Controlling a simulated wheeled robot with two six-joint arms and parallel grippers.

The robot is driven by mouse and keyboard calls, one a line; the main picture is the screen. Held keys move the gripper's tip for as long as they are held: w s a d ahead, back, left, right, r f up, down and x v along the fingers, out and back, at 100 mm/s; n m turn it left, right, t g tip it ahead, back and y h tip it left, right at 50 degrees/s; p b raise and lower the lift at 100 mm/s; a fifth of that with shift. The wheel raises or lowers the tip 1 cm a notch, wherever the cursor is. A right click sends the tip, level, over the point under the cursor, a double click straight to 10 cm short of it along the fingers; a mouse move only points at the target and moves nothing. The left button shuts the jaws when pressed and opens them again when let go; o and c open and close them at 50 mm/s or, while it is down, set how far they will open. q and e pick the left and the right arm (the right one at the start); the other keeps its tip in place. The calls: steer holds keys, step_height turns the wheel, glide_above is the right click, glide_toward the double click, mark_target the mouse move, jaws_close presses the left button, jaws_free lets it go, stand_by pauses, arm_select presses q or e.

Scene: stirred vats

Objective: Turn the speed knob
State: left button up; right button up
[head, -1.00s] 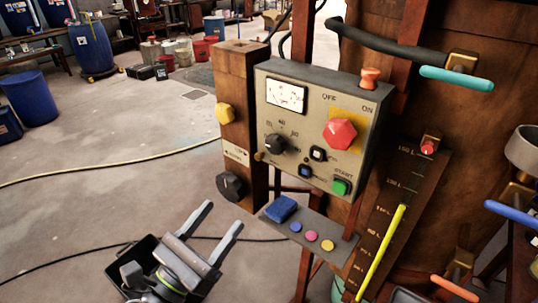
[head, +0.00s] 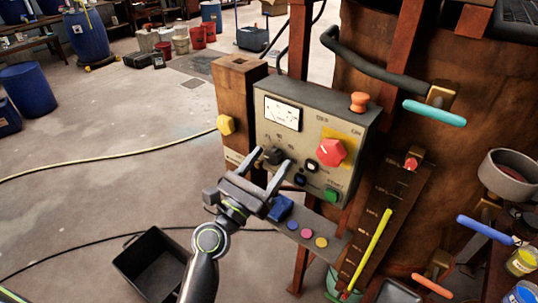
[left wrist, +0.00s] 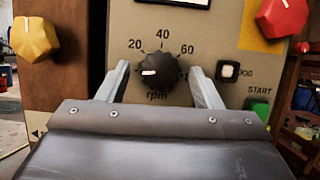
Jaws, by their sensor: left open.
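The speed knob (left wrist: 157,74) is a dark round knob with a white pointer mark. It sits on the grey control panel (left wrist: 212,50) above the word rpm, with 20, 40 and 60 printed around it. In the wrist view its white mark points left. My left gripper (head: 266,164) is open, its two fingers on either side of the knob. A gap shows between each finger and the knob in the wrist view. In the head view the fingers partly cover the knob (head: 273,155). My right gripper is not in view.
A yellow knob (head: 225,125) is on the wooden post to the left. A red knob (head: 331,152), a green START button (head: 332,195) and small black switches lie right of the dial. A shelf with a blue block (head: 281,209) juts out below. A black bin (head: 155,262) stands on the floor.

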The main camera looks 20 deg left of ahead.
arm_select(q)
steer(key=shift+w+d+r, duration=0.1)
steer(key=shift+w, duration=0.2)
steer(key=shift+c, duration=0.3)
steer(key=c, duration=0.9)
